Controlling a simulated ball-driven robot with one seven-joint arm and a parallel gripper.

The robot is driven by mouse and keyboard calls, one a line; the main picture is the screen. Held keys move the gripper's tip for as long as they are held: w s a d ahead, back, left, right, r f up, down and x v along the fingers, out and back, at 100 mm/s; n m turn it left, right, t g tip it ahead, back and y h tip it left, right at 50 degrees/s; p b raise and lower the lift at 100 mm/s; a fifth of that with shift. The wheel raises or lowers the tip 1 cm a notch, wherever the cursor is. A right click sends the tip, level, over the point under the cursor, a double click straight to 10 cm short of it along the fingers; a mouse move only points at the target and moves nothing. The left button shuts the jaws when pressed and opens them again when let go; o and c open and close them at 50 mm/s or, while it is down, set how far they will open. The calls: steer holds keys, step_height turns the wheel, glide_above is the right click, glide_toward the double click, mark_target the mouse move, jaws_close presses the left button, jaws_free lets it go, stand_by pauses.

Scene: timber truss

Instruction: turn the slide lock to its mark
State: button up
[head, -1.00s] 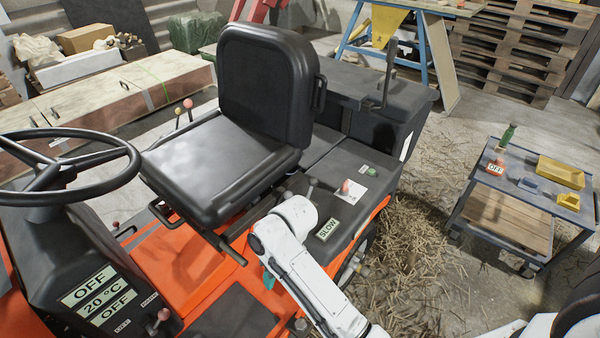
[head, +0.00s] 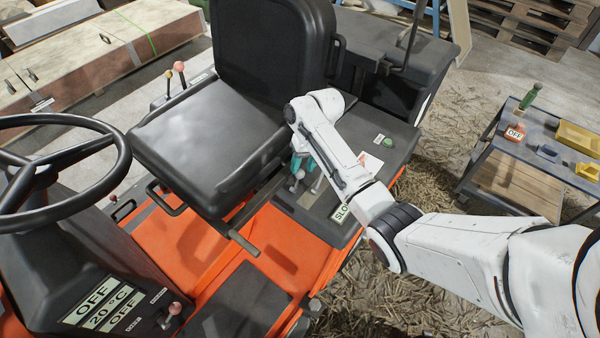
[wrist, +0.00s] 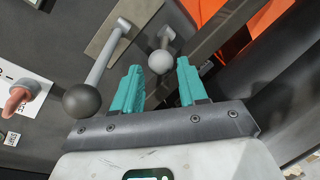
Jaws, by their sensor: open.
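No part in view is labelled as the slide lock, so I cannot tell for sure which lever it is. My gripper (wrist: 159,68) is open, its teal fingers pointing at a short lever with a pale grey ball knob (wrist: 160,63). That knob shows between the fingertips; I cannot tell whether they touch it. In the head view my gripper (head: 302,166) is over the console beside the seat, and the pale knob (head: 298,175) shows just below it. A longer lever with a dark ball knob (wrist: 82,101) stands outside the fingers, to the left. No mark is readable.
The black seat (head: 190,140) stands close left of my gripper. The console (head: 325,220) carries a SLOW label (head: 341,212), a green button (head: 388,143) and a reddish knob (wrist: 17,101). A steering wheel (head: 122,150) is at left. A cart (head: 478,145) stands right.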

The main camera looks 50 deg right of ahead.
mark_target(301, 170)
steer(key=shift+x, duration=2.15)
steer(key=shift+a, duration=0.1)
jaws_close()
